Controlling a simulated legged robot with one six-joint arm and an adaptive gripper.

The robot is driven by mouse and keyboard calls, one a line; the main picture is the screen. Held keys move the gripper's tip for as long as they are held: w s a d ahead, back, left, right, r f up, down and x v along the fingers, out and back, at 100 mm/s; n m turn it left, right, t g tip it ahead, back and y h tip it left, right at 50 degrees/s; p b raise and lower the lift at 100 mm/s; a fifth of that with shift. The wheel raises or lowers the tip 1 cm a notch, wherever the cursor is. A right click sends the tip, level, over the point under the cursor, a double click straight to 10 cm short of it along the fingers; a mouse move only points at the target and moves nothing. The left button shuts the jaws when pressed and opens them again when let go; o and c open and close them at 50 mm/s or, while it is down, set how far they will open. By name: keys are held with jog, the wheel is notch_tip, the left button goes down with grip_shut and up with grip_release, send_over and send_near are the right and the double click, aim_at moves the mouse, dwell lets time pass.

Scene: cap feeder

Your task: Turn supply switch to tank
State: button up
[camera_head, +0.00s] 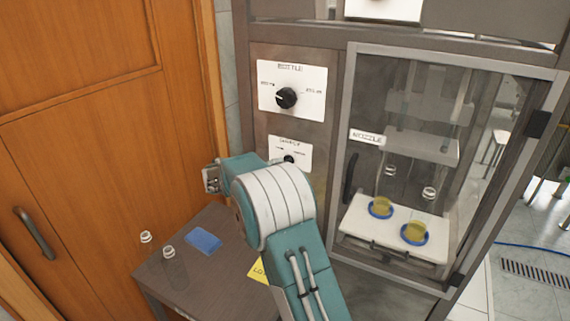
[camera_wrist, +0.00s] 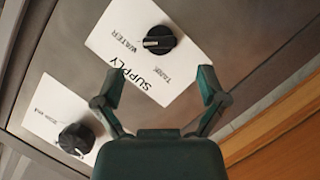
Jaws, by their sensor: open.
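The supply switch is a small black round knob (camera_wrist: 159,40) on a white plate (camera_wrist: 120,45) lettered SUPPLY, WATER and TANK. A pale line on the knob lies roughly crosswise in the wrist view, with its left end toward the word WATER. In the head view the knob (camera_head: 289,159) shows on the lower plate, partly crowded by my arm. My gripper (camera_wrist: 160,82) is open and empty. Its two fingers stand apart, pointing toward the knob, and do not appear to touch it. The fingers are not clearly visible in the head view.
A larger black knob (camera_head: 286,97) sits above on the BOTTLE plate. To the right, a glass-doored cabinet (camera_head: 352,60) holds two cups on blue rings. A low table (camera_head: 215,225) bears a blue pad (camera_head: 203,240) and clear bottles. A wooden door (camera_head: 90,130) is at left.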

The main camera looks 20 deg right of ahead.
jog(key=shift+x, duration=3.15)
jog(key=shift+a, duration=0.15)
jog(key=c, duration=1.2)
